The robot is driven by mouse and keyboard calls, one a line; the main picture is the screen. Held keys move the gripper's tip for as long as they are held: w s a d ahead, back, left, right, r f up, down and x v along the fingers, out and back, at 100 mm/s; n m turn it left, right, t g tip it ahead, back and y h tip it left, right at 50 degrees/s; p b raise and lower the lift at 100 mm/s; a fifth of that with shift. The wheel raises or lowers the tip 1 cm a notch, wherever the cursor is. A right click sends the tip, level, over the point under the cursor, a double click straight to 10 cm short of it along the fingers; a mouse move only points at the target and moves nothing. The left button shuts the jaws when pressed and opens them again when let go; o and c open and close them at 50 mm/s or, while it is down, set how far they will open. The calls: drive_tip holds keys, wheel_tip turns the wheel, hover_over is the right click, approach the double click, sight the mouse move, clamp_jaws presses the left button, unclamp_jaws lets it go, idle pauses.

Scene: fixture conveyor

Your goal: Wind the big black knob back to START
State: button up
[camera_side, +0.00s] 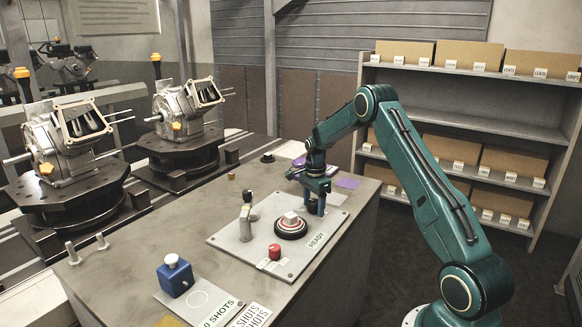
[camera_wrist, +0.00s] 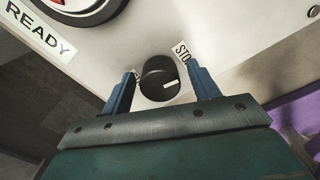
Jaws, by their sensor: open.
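My gripper (camera_wrist: 163,84) is open, with one blue finger on each side of the knob and a small gap visible at the right. In the side view my gripper (camera_side: 315,205) is low over the panel's far right part and hides the knob.
The panel (camera_side: 228,238) also carries a red-and-white ringed dial (camera_side: 290,228), a red button (camera_side: 274,251), a grey lever (camera_side: 247,217) and a "READY" label (camera_side: 317,241). A blue block (camera_side: 175,275) stands at the front left. Purple pieces (camera_side: 347,183) lie behind the gripper.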

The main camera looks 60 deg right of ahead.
drive_tip(key=c, duration=1)
drive_tip(key=shift+o, duration=0.2)
